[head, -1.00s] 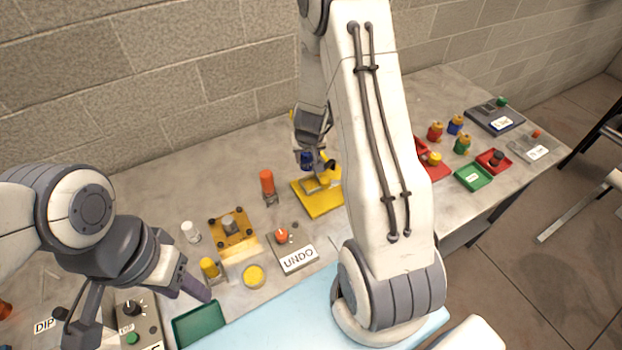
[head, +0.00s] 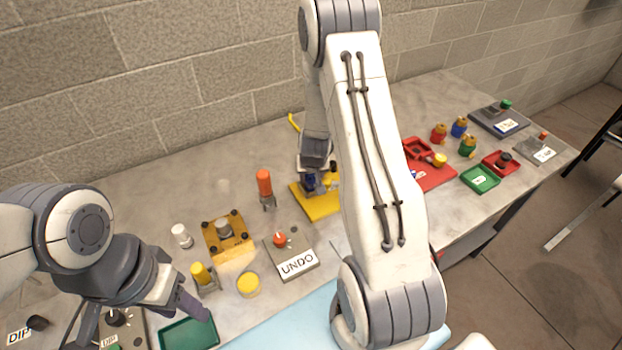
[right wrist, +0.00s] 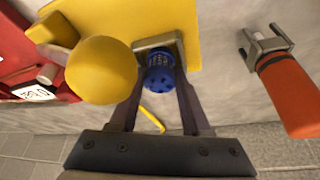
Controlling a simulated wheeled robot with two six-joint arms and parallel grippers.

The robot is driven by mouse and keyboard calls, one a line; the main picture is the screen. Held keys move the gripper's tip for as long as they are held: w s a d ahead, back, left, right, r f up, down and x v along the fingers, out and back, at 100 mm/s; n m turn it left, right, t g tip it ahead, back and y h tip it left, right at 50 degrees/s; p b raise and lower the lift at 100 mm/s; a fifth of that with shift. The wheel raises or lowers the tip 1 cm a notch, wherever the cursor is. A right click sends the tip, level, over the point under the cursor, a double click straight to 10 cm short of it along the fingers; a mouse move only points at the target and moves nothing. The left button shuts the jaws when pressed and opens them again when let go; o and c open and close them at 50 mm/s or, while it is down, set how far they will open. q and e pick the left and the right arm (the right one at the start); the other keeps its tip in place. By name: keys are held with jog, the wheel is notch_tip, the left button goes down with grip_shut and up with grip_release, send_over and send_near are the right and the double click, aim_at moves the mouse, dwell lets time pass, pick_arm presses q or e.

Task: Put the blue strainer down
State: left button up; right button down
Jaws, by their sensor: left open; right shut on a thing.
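The blue strainer (right wrist: 160,80) is a small dark blue round piece with holes, between the fingers of my right gripper (right wrist: 158,100) in the right wrist view. My right gripper is shut on it, above the yellow plate (head: 314,206). A grey square holder (right wrist: 158,44) on the plate shows right beside the strainer; I cannot tell whether they touch. In the head view the strainer (head: 312,182) is small and partly hidden by my right gripper. A yellow ball-shaped knob (right wrist: 101,70) stands close beside it. My left gripper (head: 195,310) is open near the green tray (head: 188,336).
An orange-handled piece (head: 264,182) stands in a grey holder left of the yellow plate. A grey UNDO box (head: 292,264) is nearer. A red plate (head: 436,180) lies to the right. A yellow rod (head: 294,123) lies behind. The wall (head: 200,60) closes off the back.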

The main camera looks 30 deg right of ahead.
jog(key=shift+f, duration=0.1)
jog(key=shift+f, duration=0.15)
jog(key=shift+c, duration=1.8)
grip_release()
